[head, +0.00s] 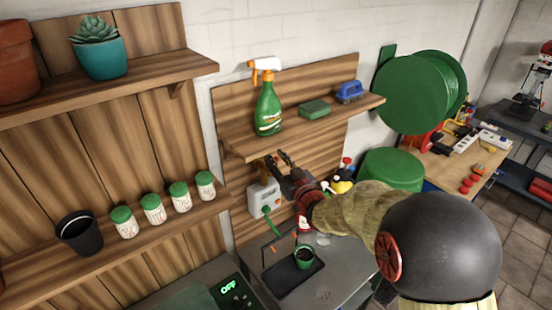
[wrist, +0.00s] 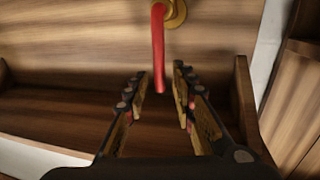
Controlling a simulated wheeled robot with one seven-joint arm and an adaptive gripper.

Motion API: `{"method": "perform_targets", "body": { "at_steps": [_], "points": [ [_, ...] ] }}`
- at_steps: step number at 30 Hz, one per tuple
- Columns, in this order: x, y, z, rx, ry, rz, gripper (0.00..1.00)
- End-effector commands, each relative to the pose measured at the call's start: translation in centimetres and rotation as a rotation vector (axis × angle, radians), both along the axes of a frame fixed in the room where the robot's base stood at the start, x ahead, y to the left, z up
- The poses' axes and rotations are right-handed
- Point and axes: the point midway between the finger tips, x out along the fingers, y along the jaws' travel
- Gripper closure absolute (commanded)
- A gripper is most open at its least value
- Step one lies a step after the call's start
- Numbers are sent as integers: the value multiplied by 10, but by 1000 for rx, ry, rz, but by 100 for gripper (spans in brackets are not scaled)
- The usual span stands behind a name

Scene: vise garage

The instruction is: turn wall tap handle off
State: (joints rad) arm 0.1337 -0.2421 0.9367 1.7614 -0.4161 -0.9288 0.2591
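The red tap handle (wrist: 158,50) hangs down from a brass mount (wrist: 175,12) on the wooden wall panel at the top of the wrist view. My gripper (wrist: 160,76) is open, with a finger on each side of the handle's lower end. Gaps show between the handle and both fingers. I cannot tell how deep the handle sits between them. In the head view my gripper (head: 279,160) is close to the wall panel, just under the wooden shelf. The tap cannot be made out there.
A white box (head: 264,196) with a green plug is below. A small pot (head: 304,257) stands on a dark tray (head: 291,276).

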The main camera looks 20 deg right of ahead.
Motion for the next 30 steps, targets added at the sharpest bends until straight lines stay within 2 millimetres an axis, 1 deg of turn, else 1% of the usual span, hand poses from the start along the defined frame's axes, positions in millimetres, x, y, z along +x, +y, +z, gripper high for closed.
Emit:
{"method": "perform_targets", "body": {
  "at_steps": [6,19,30],
  "points": [
    [0,0,0,0,0,0,75],
    [0,0,0,0,0,0,100],
    [0,0,0,0,1,0,100]
  ]
}}
